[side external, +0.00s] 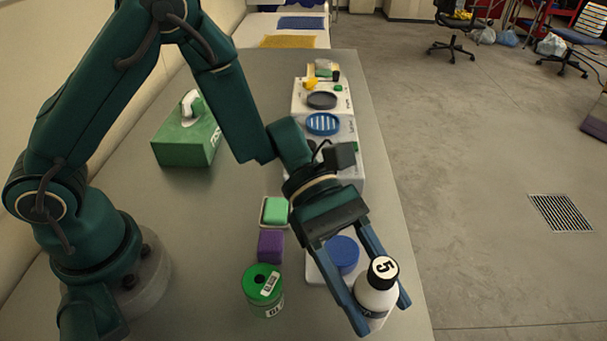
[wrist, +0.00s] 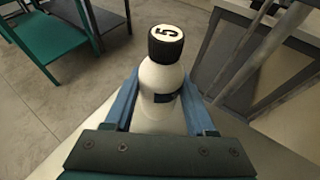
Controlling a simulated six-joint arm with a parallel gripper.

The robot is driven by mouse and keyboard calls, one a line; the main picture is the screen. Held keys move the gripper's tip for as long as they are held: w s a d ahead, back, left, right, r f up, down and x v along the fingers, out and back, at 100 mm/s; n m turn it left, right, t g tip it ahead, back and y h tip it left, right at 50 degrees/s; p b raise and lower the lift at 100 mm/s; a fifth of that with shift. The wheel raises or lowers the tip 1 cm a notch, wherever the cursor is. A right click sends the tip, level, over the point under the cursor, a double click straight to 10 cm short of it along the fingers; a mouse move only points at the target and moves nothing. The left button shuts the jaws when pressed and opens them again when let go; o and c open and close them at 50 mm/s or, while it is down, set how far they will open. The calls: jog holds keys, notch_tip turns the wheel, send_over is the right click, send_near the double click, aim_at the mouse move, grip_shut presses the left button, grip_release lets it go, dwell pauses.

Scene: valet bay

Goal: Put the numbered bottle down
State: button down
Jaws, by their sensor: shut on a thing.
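The numbered bottle (side external: 375,297) is white with a black cap marked 5. It also shows upright in the wrist view (wrist: 160,82), between the blue fingers. My gripper (side external: 376,316) is shut on the bottle's body, one finger on each side. In the side view the bottle is at the near right part of the table, in front of a blue round lid or disc (side external: 342,253) on a white base. The fingers and the viewing angle hide the bottle's foot, so I cannot tell whether it touches the surface.
A green can (side external: 263,290) stands left of the bottle. Behind it are a purple block (side external: 270,246) and a green block in a small tray (side external: 264,225). A green tissue box (side external: 185,140) stands farther back. The grey table's (side external: 406,265) right edge is close to the bottle.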

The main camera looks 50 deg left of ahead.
aim_at(374, 332)
jog(key=shift+x, duration=0.9)
jog(key=shift+s+a+f, duration=0.1)
jog(key=shift+s+f, duration=0.05)
jog(key=shift+f, duration=1.95)
jog(key=shift+c, duration=1.1)
grip_release()
jog(key=shift+f, duration=0.1)
